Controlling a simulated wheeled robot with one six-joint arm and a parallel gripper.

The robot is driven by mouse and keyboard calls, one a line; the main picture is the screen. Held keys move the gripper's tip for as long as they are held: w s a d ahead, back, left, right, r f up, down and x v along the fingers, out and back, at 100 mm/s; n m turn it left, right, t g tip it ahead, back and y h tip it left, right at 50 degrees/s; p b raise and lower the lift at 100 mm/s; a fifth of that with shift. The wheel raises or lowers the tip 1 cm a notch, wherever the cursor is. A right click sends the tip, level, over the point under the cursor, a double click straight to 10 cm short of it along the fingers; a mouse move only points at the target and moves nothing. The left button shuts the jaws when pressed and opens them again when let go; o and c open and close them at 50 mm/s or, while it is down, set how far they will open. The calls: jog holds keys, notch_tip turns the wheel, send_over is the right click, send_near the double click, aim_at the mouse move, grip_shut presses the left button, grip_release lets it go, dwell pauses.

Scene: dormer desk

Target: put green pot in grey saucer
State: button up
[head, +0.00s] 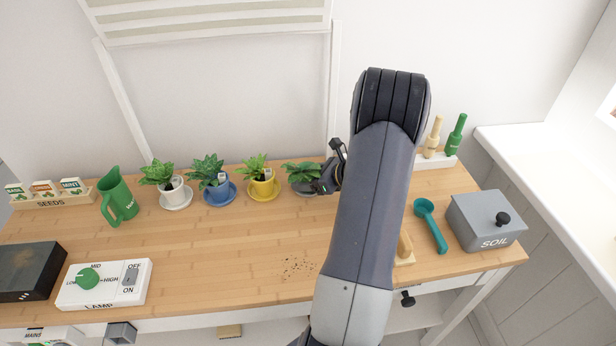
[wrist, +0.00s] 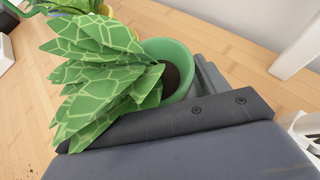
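The green pot (wrist: 182,62) shows in the wrist view with dark soil and large, pale-veined leaves (wrist: 105,85) leaning left over my gripper. In the head view its leaves (head: 299,171) show at the right end of the plant row, but the pot itself is mostly hidden by the leaves and my gripper (head: 322,184). My gripper is right beside the pot, with a grey finger part (wrist: 208,80) close to its right side. The other finger is hidden, so I cannot tell if it grips.
White (head: 173,188), blue (head: 215,193) and yellow (head: 262,187) pots stand in matching saucers to the left. Crumbs (head: 298,265) lie near the front.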

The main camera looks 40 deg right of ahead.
jog(key=shift+o, duration=0.8)
jog(key=shift+r, duration=0.2)
jog(key=v, duration=1.2)
